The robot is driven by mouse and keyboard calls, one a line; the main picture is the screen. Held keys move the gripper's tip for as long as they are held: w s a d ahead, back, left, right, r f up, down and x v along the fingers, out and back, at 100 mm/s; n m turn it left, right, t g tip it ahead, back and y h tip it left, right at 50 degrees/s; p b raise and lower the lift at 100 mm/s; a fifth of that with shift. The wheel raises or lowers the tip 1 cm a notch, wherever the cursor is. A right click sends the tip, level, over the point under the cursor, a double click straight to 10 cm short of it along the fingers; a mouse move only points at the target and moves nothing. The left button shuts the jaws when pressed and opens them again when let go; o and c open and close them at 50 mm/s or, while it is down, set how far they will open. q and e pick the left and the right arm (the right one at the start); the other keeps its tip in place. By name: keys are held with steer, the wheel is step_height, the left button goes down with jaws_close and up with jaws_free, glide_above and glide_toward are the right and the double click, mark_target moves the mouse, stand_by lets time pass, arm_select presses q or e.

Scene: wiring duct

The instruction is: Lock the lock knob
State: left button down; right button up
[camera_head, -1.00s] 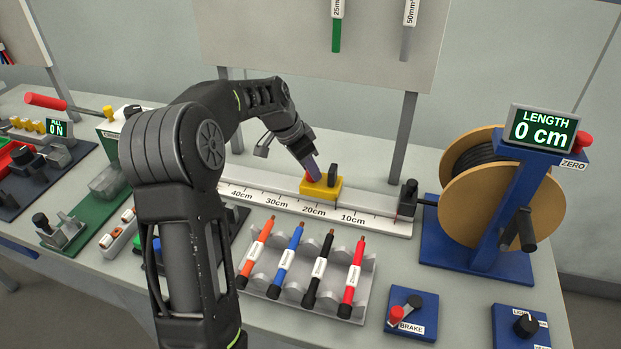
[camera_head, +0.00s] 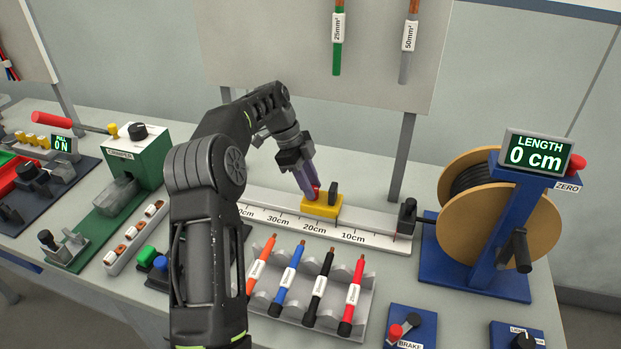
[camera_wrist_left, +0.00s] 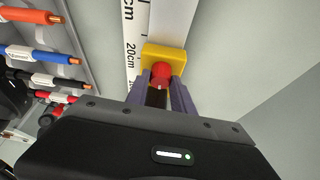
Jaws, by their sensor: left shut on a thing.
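The lock knob is red (camera_wrist_left: 161,74) and sits on a yellow sliding block (camera_wrist_left: 178,53) on the ruler rail. In the head view the yellow block (camera_head: 321,207) is near the 20cm mark, with a dark upright post on its right. My left gripper (camera_head: 313,190) comes down onto the block from above, its purple fingers at the red knob. In the left wrist view the fingers (camera_wrist_left: 161,88) stand on both sides of the knob, shut on it. The fingers partly hide the knob in the head view. My right gripper is out of view.
Several coloured cables (camera_head: 352,295) lie in a grey rack in front of the rail. The cable reel (camera_head: 470,215) with its LENGTH display (camera_head: 537,152) stands on the right. A BRAKE lever box (camera_head: 408,328) is at the front. A panel with sample cables stands behind.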

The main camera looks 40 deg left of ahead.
arm_select(q)
steer(key=shift+m+p, duration=0.5)
steer(key=shift+m, duration=0.1)
steer(key=shift+g, duration=0.3)
steer(key=c, duration=1.4)
jaws_free()
steer(key=shift+o, duration=0.2)
